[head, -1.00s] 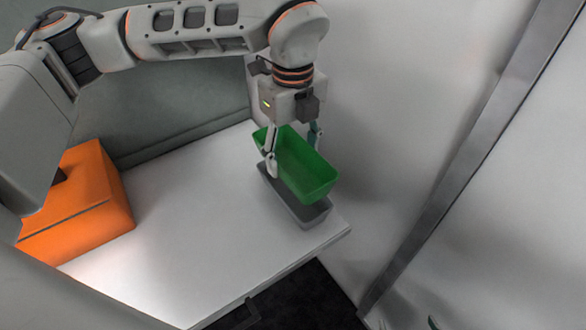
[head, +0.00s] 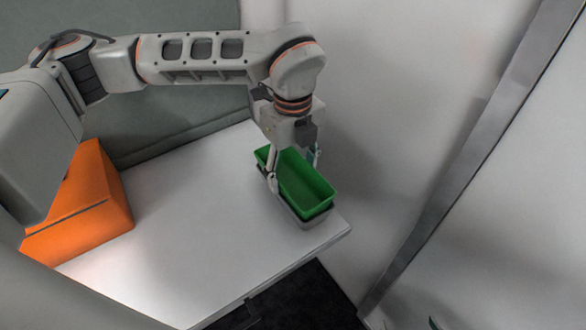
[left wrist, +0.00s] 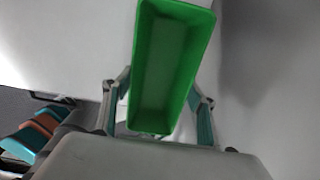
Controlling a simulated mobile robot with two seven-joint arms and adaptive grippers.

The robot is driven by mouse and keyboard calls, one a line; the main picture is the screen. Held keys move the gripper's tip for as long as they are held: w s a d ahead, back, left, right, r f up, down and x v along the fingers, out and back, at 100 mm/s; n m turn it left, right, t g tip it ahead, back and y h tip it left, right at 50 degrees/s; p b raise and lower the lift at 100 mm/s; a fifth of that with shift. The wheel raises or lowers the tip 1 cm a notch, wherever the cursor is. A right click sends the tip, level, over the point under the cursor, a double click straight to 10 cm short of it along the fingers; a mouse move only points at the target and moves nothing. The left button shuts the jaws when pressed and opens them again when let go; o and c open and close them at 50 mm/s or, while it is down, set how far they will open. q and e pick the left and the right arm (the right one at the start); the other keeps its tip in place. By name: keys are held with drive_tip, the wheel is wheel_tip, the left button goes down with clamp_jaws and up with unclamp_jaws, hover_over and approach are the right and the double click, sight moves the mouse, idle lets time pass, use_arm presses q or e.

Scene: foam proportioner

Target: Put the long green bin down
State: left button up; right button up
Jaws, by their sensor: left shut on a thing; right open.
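The long green bin (head: 305,188) is upright, open at the top and looks empty inside. It sits low over a grey bin (head: 304,223) of similar length near the table's right corner; the grey rim shows along its front. I cannot tell if it rests in it. My left gripper (head: 295,170) points down and is shut on the green bin, a finger on each long side. The left wrist view also shows the green bin (left wrist: 168,65) between the fingers. Only fingertips of my right gripper (head: 408,322) show at the bottom edge, open and away from the bin.
The white table (head: 190,210) is clear between the bins and an orange box (head: 85,205) at the left. A white wall (head: 390,110) stands close beyond the table's right end. A grey metal strip (head: 450,185) runs down it.

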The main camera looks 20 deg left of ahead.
sight(293, 188)
use_arm(q)
drive_tip(key=shift+f, duration=0.3)
drive_tip(key=o, duration=1.2)
drive_tip(key=shift+c, duration=0.2)
drive_tip(key=shift+r, duration=0.1)
wheel_tip(293, 188, up, 13)
drive_tip(key=shift+p, duration=0.3)
